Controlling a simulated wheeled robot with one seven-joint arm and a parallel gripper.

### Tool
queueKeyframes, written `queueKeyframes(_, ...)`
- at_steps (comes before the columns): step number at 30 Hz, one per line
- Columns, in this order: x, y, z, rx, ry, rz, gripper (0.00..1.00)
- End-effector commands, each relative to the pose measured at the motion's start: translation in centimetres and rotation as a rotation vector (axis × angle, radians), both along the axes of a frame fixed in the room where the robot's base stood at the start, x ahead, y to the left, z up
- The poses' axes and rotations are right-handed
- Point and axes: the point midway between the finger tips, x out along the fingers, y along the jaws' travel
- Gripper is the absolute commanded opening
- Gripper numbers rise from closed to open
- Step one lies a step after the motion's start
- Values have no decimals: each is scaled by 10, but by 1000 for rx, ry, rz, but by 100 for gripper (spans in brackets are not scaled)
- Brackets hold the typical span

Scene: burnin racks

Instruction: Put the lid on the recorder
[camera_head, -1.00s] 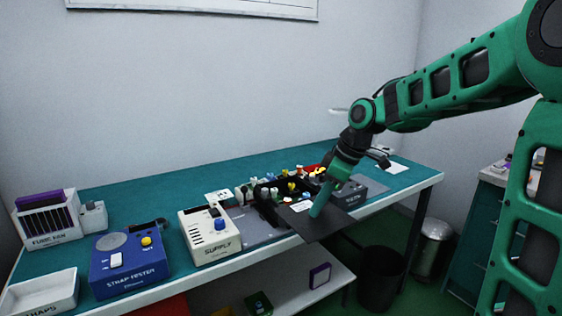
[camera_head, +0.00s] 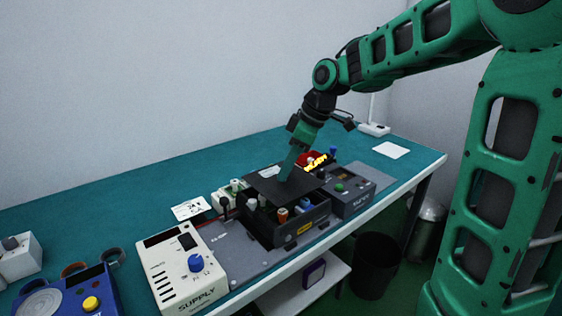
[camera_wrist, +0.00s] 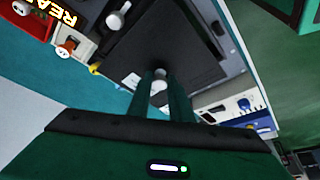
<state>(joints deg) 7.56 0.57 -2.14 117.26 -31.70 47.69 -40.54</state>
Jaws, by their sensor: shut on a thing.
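The lid (camera_head: 265,185) is a flat dark plate with a small white label. My gripper (camera_head: 287,176) is shut on its knob (camera_wrist: 160,73) and holds the lid over the left and back part of the recorder. The recorder (camera_head: 304,227) is an open dark box with a yellow label on its front. Its front right part is uncovered and shows several coloured parts inside. The lid also shows in the wrist view (camera_wrist: 185,45), below the fingers. Whether the lid touches the recorder's rim I cannot tell.
A white supply unit (camera_head: 180,272) stands left of the recorder, and a grey unit (camera_head: 350,197) stands close on its right. A red unit with a lit yellow sign (camera_head: 315,161) is behind. The bench's back left (camera_head: 120,215) is clear.

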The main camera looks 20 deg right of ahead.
Motion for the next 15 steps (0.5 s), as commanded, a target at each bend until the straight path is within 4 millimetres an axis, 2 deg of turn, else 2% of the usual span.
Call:
queueKeyframes(8, 0, -3, -8, 1, 1, -5, 0)
queueKeyframes(15, 0, -6, -26, 1, 2, -10, 0)
